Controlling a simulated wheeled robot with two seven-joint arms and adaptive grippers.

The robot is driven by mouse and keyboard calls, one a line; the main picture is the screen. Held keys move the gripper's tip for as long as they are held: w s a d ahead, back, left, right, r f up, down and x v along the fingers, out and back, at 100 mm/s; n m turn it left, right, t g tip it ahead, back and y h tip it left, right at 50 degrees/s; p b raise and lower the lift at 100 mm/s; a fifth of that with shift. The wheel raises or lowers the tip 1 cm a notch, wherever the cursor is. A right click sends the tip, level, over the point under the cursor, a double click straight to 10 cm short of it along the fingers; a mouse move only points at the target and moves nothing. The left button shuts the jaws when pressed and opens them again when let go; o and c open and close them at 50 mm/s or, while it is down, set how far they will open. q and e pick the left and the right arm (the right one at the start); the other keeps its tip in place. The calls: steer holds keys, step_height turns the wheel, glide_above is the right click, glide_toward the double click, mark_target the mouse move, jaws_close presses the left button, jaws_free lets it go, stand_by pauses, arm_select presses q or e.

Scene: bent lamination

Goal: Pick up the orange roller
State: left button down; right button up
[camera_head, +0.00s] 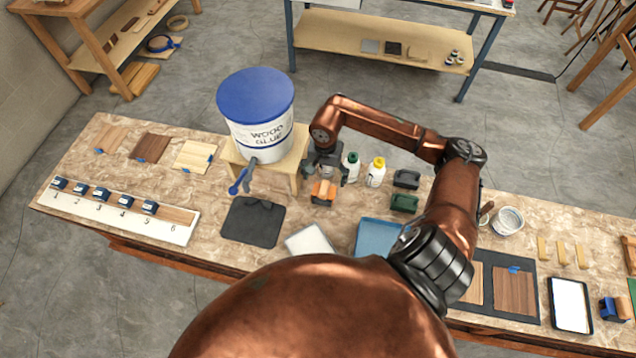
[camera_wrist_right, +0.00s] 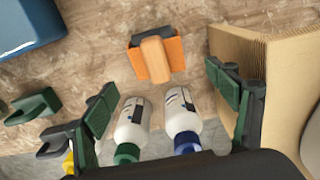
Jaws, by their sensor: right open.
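The orange roller (camera_head: 323,192) lies on the table in front of the wooden stand, with a dark part and a light wooden grip. In the right wrist view the roller (camera_wrist_right: 156,56) sits ahead of the fingertips, roughly centred between them. My right gripper (camera_head: 329,175) is just behind and above the roller in the head view. Its green-padded fingers (camera_wrist_right: 163,98) are spread apart and empty in the wrist view. The roller appears apart from both fingers. My left gripper is not in view.
A wooden stand (camera_head: 291,158) with a large glue bucket (camera_head: 256,112) stands left of the gripper. White bottles (camera_wrist_right: 132,127) stand close between and below the fingers in the wrist view.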

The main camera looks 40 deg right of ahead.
mark_target(325, 185)
steer(key=shift+s+f, duration=0.65)
steer(key=shift+s, duration=0.05)
steer(key=f, duration=0.1)
steer(key=w+f+p, duration=0.1)
steer(key=f, duration=0.1)
steer(key=shift+w, duration=0.1)
steer(key=shift+s+f, duration=0.2)
steer(key=shift+f, duration=0.4)
steer(key=shift+w+f, duration=0.1)
steer(key=shift+w, duration=0.05)
steer(key=shift+c, duration=0.2)
steer(key=c, duration=1.3)
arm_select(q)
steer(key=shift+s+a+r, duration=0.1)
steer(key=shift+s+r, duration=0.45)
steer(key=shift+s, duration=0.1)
arm_select(e)
steer(key=shift+c, duration=0.2)
